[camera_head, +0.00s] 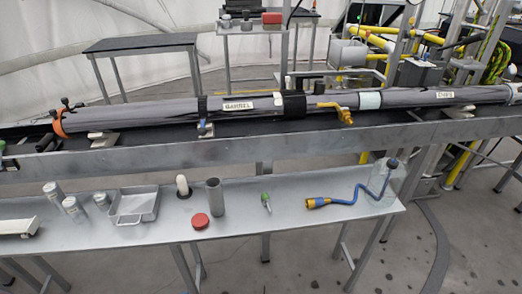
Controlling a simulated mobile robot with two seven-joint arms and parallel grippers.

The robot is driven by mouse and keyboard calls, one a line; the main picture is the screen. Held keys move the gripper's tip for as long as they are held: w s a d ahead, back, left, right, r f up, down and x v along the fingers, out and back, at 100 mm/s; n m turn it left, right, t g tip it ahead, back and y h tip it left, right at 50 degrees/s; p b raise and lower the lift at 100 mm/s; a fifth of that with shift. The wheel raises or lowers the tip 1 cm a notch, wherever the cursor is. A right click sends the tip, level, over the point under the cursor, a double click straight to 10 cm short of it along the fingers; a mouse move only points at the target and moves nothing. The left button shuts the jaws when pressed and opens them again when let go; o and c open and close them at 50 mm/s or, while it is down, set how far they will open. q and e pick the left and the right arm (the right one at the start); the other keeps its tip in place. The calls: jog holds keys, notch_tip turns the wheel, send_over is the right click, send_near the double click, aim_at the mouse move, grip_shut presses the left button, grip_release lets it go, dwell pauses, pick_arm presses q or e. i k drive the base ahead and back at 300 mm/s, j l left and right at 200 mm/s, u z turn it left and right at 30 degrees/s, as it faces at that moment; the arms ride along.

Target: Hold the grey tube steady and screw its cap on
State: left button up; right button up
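The grey tube (215,197) stands upright on the metal bench, right of the middle of its left half. Its top looks open. A round red cap (200,221) lies on the bench in front of the tube and a little to its left, apart from it. Neither of my grippers shows in the head view, and nothing is holding the tube or the cap.
The metal bench (340,215) also bears a square tray (134,206), a white-topped item (183,186), several grey cylinders (73,206), a green-topped item (266,202), a blue hose with yellow connector (318,202) and a clear bottle (380,186).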

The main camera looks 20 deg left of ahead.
aim_at(214, 194)
jog(key=u, duration=1.2)
